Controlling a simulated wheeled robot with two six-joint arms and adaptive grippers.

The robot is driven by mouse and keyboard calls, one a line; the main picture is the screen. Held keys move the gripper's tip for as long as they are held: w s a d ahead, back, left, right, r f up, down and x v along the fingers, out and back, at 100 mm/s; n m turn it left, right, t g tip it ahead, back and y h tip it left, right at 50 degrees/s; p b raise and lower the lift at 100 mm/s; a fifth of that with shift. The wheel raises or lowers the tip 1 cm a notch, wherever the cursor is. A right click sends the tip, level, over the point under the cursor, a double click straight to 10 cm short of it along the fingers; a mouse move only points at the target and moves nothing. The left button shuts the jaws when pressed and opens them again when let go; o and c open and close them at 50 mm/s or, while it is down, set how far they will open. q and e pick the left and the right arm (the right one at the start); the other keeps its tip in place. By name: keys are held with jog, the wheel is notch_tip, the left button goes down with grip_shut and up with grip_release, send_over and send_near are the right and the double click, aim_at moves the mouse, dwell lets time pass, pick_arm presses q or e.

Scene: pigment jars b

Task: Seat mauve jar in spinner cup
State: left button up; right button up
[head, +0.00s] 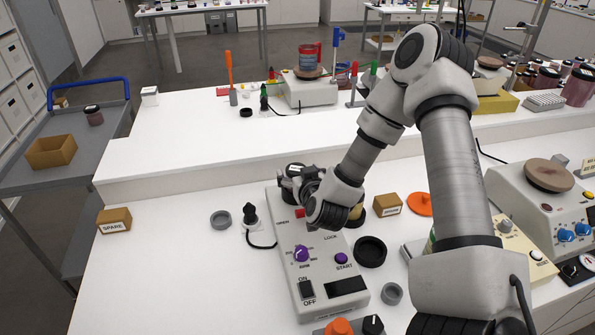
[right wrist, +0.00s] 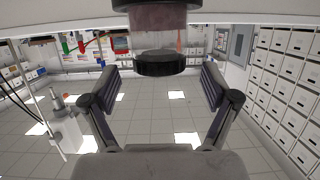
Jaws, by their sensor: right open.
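The spinner (head: 318,262) is a pale box with a purple knob, a START button and an ON/OFF switch. Its far end is mostly hidden by my right gripper (head: 296,184). A dark jar lid (head: 294,168) shows just beyond the gripper. In the right wrist view, which looks upside down, the mauve jar (right wrist: 160,22) has a black lid and a clear band below it. Its lower end meets a dark ring (right wrist: 122,5), apparently the spinner cup; how deep it sits I cannot tell. My right gripper (right wrist: 158,85) is open, its fingers apart on either side of the jar. My left gripper is out of view.
Left of the spinner are a black plug (head: 250,216) with a cable, a grey ring (head: 221,219) and a SPARE box (head: 115,221). To its right are a black ring (head: 370,251), a small grey ring (head: 392,293) and a brown box (head: 388,205). The front left table is clear.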

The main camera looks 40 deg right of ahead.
jog(key=v, duration=0.6)
jog(key=shift+s, duration=0.15)
